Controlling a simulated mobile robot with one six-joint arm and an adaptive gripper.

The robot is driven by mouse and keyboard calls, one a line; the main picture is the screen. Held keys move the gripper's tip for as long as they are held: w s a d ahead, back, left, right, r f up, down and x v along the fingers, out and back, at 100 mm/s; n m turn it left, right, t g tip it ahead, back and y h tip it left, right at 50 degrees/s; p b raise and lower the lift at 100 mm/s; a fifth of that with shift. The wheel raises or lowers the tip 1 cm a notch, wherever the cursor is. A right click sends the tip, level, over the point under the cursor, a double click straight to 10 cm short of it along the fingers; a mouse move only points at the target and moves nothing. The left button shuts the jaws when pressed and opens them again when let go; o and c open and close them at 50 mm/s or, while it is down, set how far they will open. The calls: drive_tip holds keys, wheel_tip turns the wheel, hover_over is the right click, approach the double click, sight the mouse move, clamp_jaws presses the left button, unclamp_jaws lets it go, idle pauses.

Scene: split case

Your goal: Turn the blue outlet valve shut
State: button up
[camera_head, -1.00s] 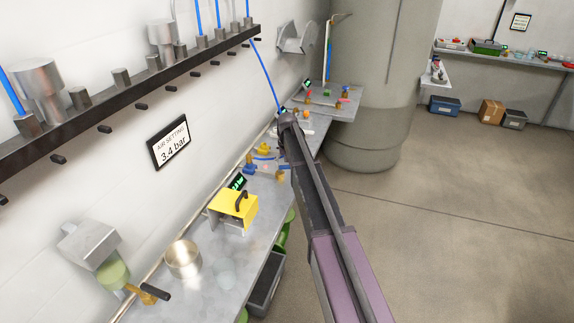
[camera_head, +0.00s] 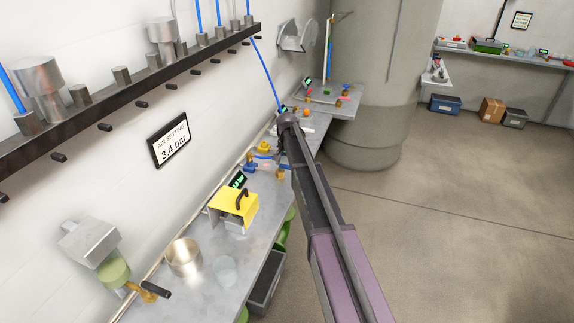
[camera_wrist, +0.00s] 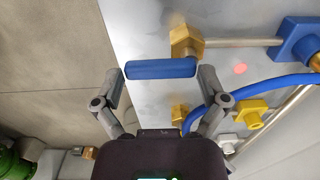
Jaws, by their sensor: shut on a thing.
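The blue valve handle (camera_wrist: 160,68) is a short rounded bar in the wrist view. It lies crosswise between my fingertips, beside a brass fitting (camera_wrist: 186,40) on a steel pipe. My gripper (camera_wrist: 161,76) is shut on it, with one finger at each end of the bar. In the head view my arm covers the gripper, and the handle cannot be made out there. The brass fitting's pipe leads right to a blue fitting (camera_wrist: 298,42).
The bench edge runs just left of the handle, with floor beyond.

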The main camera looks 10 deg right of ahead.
sight(288, 167)
drive_tip(key=o, duration=0.8)
drive_tip(key=shift+c, duration=0.2)
drive_tip(key=shift+w+n, duration=0.1)
drive_tip(key=shift+n, duration=0.3)
drive_tip(key=n, duration=0.2)
drive_tip(key=w+n, duration=0.1)
drive_tip(key=n, duration=0.1)
drive_tip(key=shift+d, duration=0.2)
drive_tip(key=shift+r+n+p, duration=0.3)
drive_tip(key=shift+r+p, duration=0.05)
drive_tip(key=shift+p, duration=0.05)
wheel_tip(288, 167, up, 13)
drive_tip(key=p, duration=1.3)
drive_tip(key=s+f+n+b, duration=0.1)
drive_tip(key=s+f+b, duration=1)
drive_tip(key=s, duration=0.4)
drive_tip(key=s+a+f+b, duration=0.1)
drive_tip(key=s+f+b, duration=1.1)
drive_tip(key=s, duration=0.3)
drive_tip(key=shift+a+n, duration=0.15)
drive_tip(key=shift+n, duration=0.25)
